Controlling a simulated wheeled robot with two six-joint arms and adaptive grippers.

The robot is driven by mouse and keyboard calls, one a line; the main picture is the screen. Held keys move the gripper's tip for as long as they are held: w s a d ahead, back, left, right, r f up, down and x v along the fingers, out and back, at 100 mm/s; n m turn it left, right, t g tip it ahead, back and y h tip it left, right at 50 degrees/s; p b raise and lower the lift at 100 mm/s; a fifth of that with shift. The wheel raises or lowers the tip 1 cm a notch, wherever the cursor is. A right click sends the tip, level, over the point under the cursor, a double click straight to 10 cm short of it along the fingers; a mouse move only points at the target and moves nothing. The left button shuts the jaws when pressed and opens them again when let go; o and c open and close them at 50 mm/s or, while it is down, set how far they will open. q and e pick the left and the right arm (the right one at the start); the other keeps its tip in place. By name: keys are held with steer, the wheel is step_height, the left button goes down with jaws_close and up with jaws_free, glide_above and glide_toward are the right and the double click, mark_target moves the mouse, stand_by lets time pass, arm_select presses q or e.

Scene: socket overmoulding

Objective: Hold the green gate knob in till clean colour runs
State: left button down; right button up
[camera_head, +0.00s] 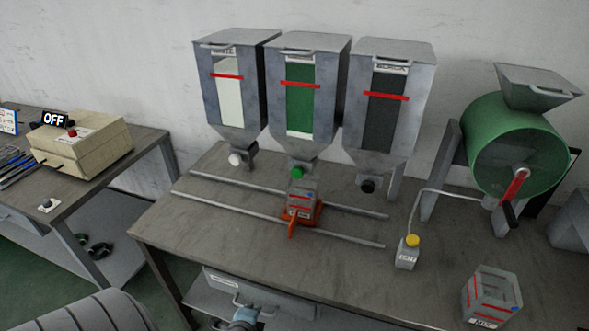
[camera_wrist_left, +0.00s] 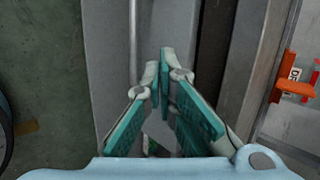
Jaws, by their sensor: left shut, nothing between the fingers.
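The green gate knob (camera_head: 297,172) sticks out under the middle hopper (camera_head: 299,140), whose window shows green. Below it, a grey box with red bands (camera_head: 301,197) sits on an orange carriage (camera_head: 317,213) on two rails. My left gripper (camera_head: 245,314) is low at the bottom of the head view, in front of the bench and well away from the knob. In the left wrist view its green-padded fingers (camera_wrist_left: 164,78) are together and empty. My right gripper is not in view.
White-knob (camera_head: 235,159) and black-knob (camera_head: 368,186) hoppers flank the green one. A drawer (camera_head: 255,294) with a handle is under the bench. A yellow-capped bottle (camera_head: 408,255), a red-banded bin (camera_head: 490,296) and a green drum (camera_head: 515,150) stand to the right. The bench front is mostly clear.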

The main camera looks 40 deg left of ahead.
mark_target(298, 175)
arm_select(q)
steer(key=w+r+m+t+p, duration=0.1)
steer(key=w+r+m+t, duration=0.3)
steer(key=r+m, duration=0.6)
steer(key=w+r+m+t+p, duration=0.2)
steer(key=w+r+m+t, duration=0.3)
steer(key=r, duration=1.3)
steer(key=w+m, duration=0.3)
steer(key=m, duration=0.1)
steer(key=shift+a+m+y, duration=0.2)
steer(key=shift+m+y, duration=0.1)
steer(key=shift+m, duration=0.1)
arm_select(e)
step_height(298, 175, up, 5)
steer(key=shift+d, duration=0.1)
arm_select(q)
steer(key=shift+w, duration=0.15)
steer(key=x, duration=1.3)
steer(key=shift+r+b, duration=0.15)
steer(key=shift+b, duration=0.25)
steer(key=shift+w+a, duration=0.15)
steer(key=shift+w, duration=0.25)
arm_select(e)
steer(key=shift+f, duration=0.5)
arm_select(q)
steer(key=shift+w, duration=0.1)
